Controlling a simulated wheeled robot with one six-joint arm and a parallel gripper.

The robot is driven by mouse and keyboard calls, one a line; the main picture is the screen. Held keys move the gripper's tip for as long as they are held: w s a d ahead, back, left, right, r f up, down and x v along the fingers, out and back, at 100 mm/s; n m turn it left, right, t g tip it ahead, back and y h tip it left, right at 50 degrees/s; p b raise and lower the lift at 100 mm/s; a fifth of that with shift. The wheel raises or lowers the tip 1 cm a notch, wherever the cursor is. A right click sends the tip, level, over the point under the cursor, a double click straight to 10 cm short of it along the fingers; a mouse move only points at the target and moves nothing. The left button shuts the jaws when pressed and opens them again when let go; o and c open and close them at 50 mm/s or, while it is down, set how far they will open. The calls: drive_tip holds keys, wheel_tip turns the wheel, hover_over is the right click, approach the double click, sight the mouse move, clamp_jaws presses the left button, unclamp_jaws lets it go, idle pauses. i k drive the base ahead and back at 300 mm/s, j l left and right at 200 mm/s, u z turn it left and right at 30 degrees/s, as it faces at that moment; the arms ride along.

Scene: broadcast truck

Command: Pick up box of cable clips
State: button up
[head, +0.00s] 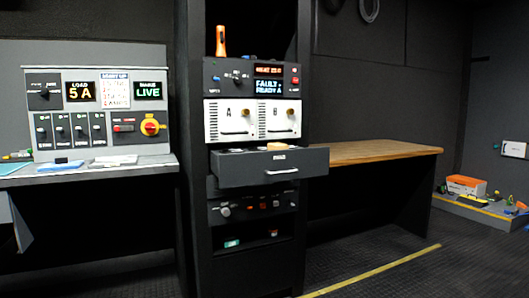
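I cannot tell for certain which object is the box of cable clips, as no label is readable. An orange and white box (465,185) sits on the low grey platform at the far right. A small teal and white item (232,243) lies on the rack's low shelf, too small to identify. The rack's drawer (270,172) is pulled open, and the tops of a few items, one of them orange-tan (277,146), show above its front. The rest of its contents is hidden. My gripper is not in view.
A control desk (150,162) with a switch panel stands at left. A wooden-topped bench (375,152) stands right of the rack. The low platform (480,210) holds several small items. A yellow strip (375,268) marks the floor, which looks clear in front.

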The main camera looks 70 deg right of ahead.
sight(276, 145)
drive_tip(key=z, duration=2.5)
